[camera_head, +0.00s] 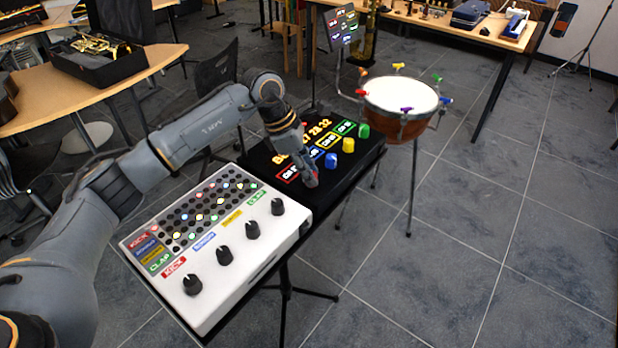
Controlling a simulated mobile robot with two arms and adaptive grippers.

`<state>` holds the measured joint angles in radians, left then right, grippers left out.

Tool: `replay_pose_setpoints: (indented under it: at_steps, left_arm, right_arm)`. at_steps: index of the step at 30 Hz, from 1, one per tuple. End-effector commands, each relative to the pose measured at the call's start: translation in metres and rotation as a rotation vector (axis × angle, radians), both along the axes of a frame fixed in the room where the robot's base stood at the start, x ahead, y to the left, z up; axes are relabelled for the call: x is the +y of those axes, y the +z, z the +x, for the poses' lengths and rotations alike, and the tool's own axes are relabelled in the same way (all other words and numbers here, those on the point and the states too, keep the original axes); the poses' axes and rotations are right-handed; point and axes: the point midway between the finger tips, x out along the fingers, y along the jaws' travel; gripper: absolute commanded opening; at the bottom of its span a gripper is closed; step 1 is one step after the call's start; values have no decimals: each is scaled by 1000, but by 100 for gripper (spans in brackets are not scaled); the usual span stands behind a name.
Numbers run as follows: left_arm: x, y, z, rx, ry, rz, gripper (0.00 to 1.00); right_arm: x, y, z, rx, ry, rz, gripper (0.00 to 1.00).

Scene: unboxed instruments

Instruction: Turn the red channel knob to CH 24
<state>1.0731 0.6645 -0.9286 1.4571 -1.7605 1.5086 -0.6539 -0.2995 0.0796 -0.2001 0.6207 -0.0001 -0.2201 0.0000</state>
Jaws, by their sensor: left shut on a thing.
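The black console (372,152) with the channel knobs stands on a stand in the middle of the view. Its blue knob (331,160), yellow knob (348,145) and green knob (363,131) stand in a row. My left gripper (311,182) points down at the left end of this row, in the red knob's place. It is shut on the red knob, which its fingers hide almost wholly. A red-framed label (288,173) sits just left of the fingers; its number is too small to read surely. My right gripper is not in view.
A white drum machine (240,268) with several black knobs adjoins the console at the front left. A drum (400,96) with coloured clamps stands behind right. Amber digits (318,130) glow on the console, partly hidden by my arm. The floor at right is clear.

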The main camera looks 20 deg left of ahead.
Motion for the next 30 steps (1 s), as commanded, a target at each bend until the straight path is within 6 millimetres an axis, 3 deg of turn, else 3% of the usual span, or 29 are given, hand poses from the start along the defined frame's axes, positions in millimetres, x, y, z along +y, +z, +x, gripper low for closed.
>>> replay_pose_setpoints:
  at_steps: [3, 12, 30]
  left_arm:
    - [0, -2, 2, -2, -88, 1, 0]
    - [0, -1, 2, -1, -254, 0, 0]
    - [0, 0, 2, 0, -318, 2, 0]
  right_arm:
    - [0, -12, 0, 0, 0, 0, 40]
    - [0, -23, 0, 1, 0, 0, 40]
    - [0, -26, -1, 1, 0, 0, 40]
